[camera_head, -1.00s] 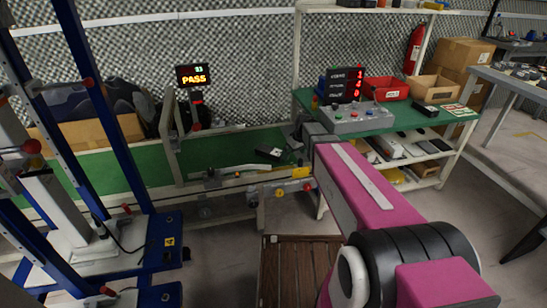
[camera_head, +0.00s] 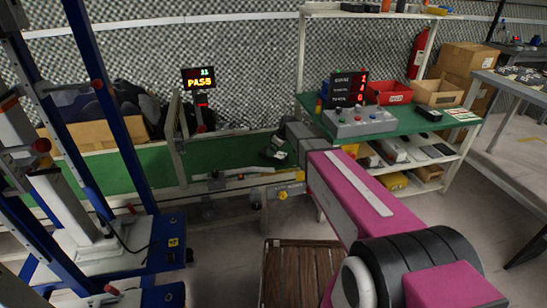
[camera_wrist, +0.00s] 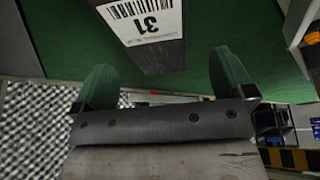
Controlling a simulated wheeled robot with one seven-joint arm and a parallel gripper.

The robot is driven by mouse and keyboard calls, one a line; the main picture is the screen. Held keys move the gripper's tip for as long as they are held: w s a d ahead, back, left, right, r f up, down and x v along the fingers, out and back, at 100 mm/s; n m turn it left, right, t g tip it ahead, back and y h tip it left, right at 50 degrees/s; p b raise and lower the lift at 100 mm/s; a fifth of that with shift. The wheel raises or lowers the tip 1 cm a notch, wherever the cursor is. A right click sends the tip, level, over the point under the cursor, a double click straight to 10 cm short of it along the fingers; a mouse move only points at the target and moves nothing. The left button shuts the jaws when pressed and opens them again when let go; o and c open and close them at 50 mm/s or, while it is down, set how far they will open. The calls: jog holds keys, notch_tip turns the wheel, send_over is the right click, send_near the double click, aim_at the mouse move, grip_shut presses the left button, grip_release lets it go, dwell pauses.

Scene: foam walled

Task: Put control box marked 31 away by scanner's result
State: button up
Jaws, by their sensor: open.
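The control box marked 31 (camera_wrist: 152,50) is dark grey with a white barcode label. It lies on the green conveyor belt (camera_wrist: 65,35); in the head view the box (camera_head: 273,154) is small, near the belt's right end. My gripper (camera_wrist: 163,64) is open, with its two green fingers apart and the near end of the box between and beyond them. No contact shows. In the head view my gripper is at the box, its fingers hard to make out. The scanner display (camera_head: 198,78) reads PASS in yellow, with a small green number above it.
Right of the belt a green-topped bench (camera_head: 400,124) holds a grey button panel (camera_head: 360,122), a red bin (camera_head: 388,92), a cardboard bin (camera_head: 438,93), a black box (camera_head: 429,114) and a red-digit counter (camera_head: 348,88). Shelves below hold several items. A blue frame (camera_head: 110,110) stands left.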

jog(key=x, duration=0.5)
jog(key=shift+w+d, duration=0.15)
jog(key=shift+d, duration=0.1)
jog(key=c, duration=1.2)
jog(key=shift+c, duration=0.5)
jog(key=shift+r, duration=0.2)
